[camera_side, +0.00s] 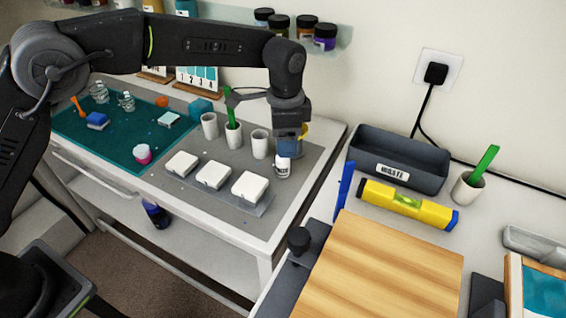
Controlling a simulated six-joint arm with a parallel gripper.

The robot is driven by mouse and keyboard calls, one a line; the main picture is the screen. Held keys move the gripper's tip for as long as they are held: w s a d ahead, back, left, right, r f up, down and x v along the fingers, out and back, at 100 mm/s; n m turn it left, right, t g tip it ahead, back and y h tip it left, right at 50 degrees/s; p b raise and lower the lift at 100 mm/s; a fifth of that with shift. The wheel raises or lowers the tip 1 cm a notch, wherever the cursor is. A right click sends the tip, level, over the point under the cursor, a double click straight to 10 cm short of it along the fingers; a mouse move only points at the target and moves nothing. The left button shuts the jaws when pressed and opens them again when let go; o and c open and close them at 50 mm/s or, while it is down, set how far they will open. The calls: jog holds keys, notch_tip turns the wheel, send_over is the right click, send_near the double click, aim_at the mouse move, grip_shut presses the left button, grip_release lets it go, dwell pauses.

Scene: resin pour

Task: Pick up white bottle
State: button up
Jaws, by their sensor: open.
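The white bottle (282,167) stands upright on the grey mat, with dark print low on its side. My gripper (289,150) points down directly over it, and its jaws are open around or just above the bottle's top. The upper part of the bottle is partly hidden by the gripper, so I cannot tell whether the jaws touch it.
White cups (261,144) stand left of the bottle, one with a green stick. White square blocks (250,187) lie in front on the grey mat (225,203). A dark waste bin (397,168), a yellow level (408,203) and a wooden board (385,270) are to the right.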

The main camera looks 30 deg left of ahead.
aim_at(283, 160)
jog(key=f, duration=0.4)
jog(key=shift+s+a+f, duration=0.15)
jog(key=shift+s+f, duration=0.05)
jog(key=shift+f, duration=0.15)
jog(key=c, duration=1)
jog(key=shift+r, duration=0.1)
